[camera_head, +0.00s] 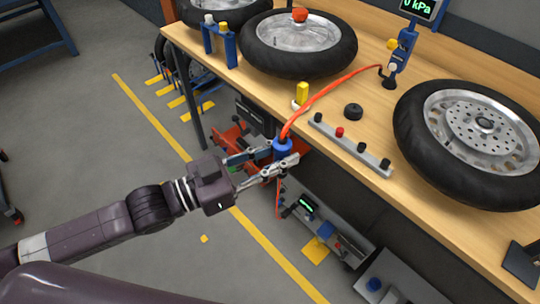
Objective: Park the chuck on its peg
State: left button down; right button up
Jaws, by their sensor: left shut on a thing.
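The chuck (282,146) is blue, with an orange hose (325,90) rising from its top. My left gripper (281,160) is shut on it and holds it roughly upright, just off the front edge of the workbench. A short yellow peg (302,92) with a pale base stands on the bench top, a little beyond the chuck and to its right; nothing sits on it. I cannot tell for sure that it is the chuck's peg. My right gripper is not in view.
The workbench (250,88) bears several wheels, including a large one (470,140) at right. A strip with several valve caps (350,148) and a black round part (353,111) lie near the peg. The hose runs to a blue gauge stand (402,50). Equipment stands below the bench.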

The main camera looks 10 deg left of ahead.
pick_arm(q)
jog(key=shift+w+d+r+m+g+h, duration=0.2)
jog(key=shift+w+d+m+g+h, duration=0.25)
jog(key=shift+d+g, duration=0.2)
jog(key=shift+w+d+r+m+g+h, duration=0.2)
jog(key=shift+d+m+g+h, duration=0.15)
jog(key=shift+d+m+g, duration=0.25)
jog(key=shift+a+r+m+g, duration=0.1)
jog(key=shift+a+m+g, duration=0.05)
jog(key=shift+m+g, duration=0.25)
jog(key=shift+s+a+m+g+h, duration=0.1)
jog(key=shift+a+m+g+h, duration=0.35)
jog(key=shift+g, duration=0.45)
jog(key=shift+s+a+m+g+h, duration=0.1)
jog(key=shift+a+m+g+h, duration=0.35)
jog(key=shift+g, duration=0.4)
jog(key=shift+s+a+m+g, duration=0.15)
jog(key=shift+a+m+g, duration=0.1)
jog(key=shift+m+g, duration=0.35)
jog(key=shift+s+a+m+g, duration=0.1)
jog(key=shift+a+m+g, duration=0.2)
jog(key=shift+g, duration=0.5)
jog(key=shift+d, duration=0.1)
